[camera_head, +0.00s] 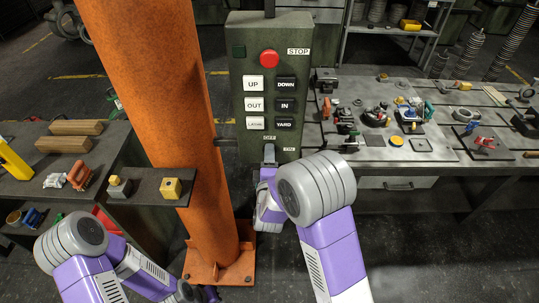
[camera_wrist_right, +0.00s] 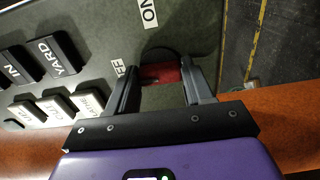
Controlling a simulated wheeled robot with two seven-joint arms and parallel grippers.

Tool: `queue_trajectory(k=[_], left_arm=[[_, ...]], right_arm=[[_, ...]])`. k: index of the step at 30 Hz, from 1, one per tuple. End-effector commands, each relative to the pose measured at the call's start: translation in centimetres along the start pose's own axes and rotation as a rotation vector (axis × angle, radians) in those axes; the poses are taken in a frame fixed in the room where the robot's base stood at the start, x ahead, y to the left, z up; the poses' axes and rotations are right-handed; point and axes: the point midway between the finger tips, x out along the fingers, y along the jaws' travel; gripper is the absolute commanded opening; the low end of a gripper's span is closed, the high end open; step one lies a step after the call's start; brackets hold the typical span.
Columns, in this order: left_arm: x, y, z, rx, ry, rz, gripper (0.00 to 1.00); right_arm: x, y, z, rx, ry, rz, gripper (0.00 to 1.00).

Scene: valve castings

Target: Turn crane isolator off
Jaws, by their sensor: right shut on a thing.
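The green crane control panel (camera_head: 236,125) is fixed beside the orange column. The crane isolator, a red handle (camera_wrist_right: 162,74) on a dark round base, is low on the panel. In the right wrist view it sits between my right gripper's fingers (camera_wrist_right: 165,92), which are shut on it. An ON label (camera_wrist_right: 148,12) and a partly hidden OFF label (camera_wrist_right: 118,68) are beside it. I cannot tell which label the handle points at. In the head view my right gripper (camera_head: 269,153) hides the isolator. My left arm is at the lower left; its gripper (camera_head: 196,293) is dark and unclear.
The panel has a red stop button (camera_head: 269,59) and white and black push buttons above the isolator. The orange column (camera_head: 165,90) stands close on the left. A dark shelf bench (camera_head: 100,155) is left, and a metal worktable (camera_head: 350,160) with valve parts is right.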

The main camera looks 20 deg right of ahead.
Motion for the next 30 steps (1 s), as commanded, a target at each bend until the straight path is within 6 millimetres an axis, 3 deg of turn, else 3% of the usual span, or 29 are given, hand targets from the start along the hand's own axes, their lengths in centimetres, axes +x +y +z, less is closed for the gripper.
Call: queue_trajectory(k=[17,18,22,30], left_arm=[[-0.23,0.09,0.01,0.000,0.000,0.000,0.00],[-0.23,0.09,0.01,0.000,0.000,0.000,0.00],[-0.23,0.09,0.01,0.000,0.000,0.000,0.00],[-0.24,0.09,0.01,0.000,0.000,0.000,0.00]], right_arm=[[0.03,0.05,0.02,-0.032,-0.001,0.002,0.21],[0.03,0.05,0.01,-0.032,-0.001,0.002,0.56],[0.02,0.04,0.01,-0.031,-0.001,0.002,0.76],[-0.03,0.01,0.01,-0.029,0.000,0.000,0.77]])
